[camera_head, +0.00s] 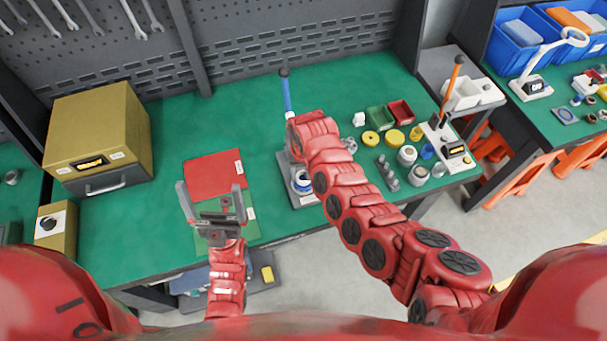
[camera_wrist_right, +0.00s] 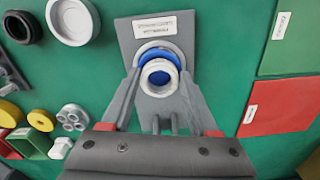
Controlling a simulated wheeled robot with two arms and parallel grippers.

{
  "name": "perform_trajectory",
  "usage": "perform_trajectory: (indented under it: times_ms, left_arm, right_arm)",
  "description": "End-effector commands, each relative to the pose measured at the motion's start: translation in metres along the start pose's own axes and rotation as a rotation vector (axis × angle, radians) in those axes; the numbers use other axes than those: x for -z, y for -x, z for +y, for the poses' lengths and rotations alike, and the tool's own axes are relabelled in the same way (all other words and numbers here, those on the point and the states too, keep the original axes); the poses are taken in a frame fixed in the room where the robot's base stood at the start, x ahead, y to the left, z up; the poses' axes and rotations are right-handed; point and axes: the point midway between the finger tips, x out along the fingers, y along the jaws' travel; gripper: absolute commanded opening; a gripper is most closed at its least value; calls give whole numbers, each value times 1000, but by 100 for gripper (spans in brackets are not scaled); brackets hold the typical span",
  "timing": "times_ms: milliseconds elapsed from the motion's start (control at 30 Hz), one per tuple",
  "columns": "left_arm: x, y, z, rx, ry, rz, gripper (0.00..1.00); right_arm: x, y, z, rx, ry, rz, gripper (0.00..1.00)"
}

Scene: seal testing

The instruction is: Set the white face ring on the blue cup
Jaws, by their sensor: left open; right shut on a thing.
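The blue cup (camera_wrist_right: 156,54) sits on the grey press base (camera_wrist_right: 128,33), inside a pale rim. My right gripper (camera_wrist_right: 160,76) is shut on the white face ring (camera_wrist_right: 159,89), which appears in front of the cup and covers its lower part in the right wrist view. I cannot tell whether the ring touches the cup. In the head view my right arm hides most of this spot; a blue and white patch shows beside the arm on the base (camera_head: 302,201). My left gripper (camera_head: 211,196) is open and empty over the red and green mats.
A blue-handled lever (camera_head: 285,92) rises behind my right wrist. Red (camera_head: 215,174) and green mats lie left of the press. Several rings, small bins and a second press with an orange handle (camera_head: 452,88) stand to the right. A yellow box (camera_head: 98,137) stands at the left.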

Motion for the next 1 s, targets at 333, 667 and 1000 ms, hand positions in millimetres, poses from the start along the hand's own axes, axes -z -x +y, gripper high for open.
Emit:
perform_trajectory:
  times_ms: [333, 667, 1000]
  left_arm:
    - [0, 4, 0, 0, 0, 0, 100]
    - [-1, 7, 0, 0, 0, 0, 100]
    - [-1, 6, 0, 0, 0, 0, 100]
  right_arm:
    - [0, -4, 0, 0, 1, 0, 30]
    - [0, -8, 0, 1, 0, 0, 30]
    - [0, -7, 0, 0, 0, 0, 96]
